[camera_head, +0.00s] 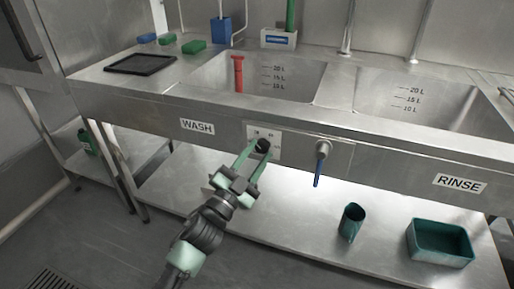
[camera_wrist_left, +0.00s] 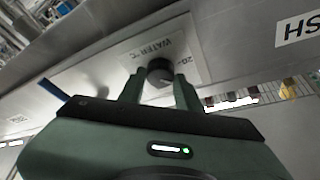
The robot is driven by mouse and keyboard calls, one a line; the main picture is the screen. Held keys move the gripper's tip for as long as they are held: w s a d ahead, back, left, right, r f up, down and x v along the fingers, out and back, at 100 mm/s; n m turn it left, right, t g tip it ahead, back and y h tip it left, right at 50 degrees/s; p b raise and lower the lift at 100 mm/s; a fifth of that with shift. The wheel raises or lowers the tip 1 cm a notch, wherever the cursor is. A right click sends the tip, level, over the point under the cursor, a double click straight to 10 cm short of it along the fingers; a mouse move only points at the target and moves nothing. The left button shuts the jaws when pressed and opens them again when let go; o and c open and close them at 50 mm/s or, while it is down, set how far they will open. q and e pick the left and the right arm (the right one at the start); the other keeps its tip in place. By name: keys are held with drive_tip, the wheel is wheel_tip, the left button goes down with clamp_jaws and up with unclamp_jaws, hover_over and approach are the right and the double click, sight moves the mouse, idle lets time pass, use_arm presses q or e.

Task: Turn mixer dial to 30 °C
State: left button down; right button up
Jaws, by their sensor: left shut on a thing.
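The mixer dial is a dark round knob (camera_head: 263,145) on a pale plate (camera_head: 277,145) on the front of the wash sink. My left gripper (camera_head: 256,150) reaches up to it from the lower left, with its fingertips at the knob. In the left wrist view, the dial (camera_wrist_left: 160,71) sits between the two green fingers (camera_wrist_left: 160,88), which are shut on it. The plate (camera_wrist_left: 178,45) there reads "WATER °C", and part of a "20" mark shows beside the knob. The dial's pointer and exact setting cannot be read. My right gripper is not in view.
A blue-handled lever (camera_head: 320,163) hangs from a valve right of the dial. A green cup (camera_head: 351,222) and green tub (camera_head: 440,243) stand on the lower shelf (camera_head: 290,225). A red upright piece (camera_head: 238,74) is in the wash basin. The counter edge overhangs the dial.

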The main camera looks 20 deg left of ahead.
use_arm(q)
drive_tip(key=shift+a+r+m+g+h+p, duration=0.15)
drive_tip(key=shift+m+h+p, duration=0.1)
drive_tip(key=shift+m+p, duration=0.25)
drive_tip(key=shift+d+r+m+g+h+p, duration=0.15)
drive_tip(key=shift+m+h+p, duration=0.15)
drive_tip(key=shift+m, duration=0.3)
drive_tip(key=shift+a+f+m+p, duration=0.1)
drive_tip(key=shift+f+m+p, duration=0.05)
drive_tip(key=shift+m+p, duration=0.3)
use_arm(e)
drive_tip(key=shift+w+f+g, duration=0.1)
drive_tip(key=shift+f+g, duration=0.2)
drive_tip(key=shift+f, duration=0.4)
use_arm(q)
drive_tip(key=c, duration=1)
unclamp_jaws()
drive_tip(key=shift+f, duration=0.1)
drive_tip(key=v, duration=0.7)
drive_tip(key=shift+s, duration=0.35)
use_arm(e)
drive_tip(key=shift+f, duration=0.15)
use_arm(q)
drive_tip(key=shift+a, duration=0.15)
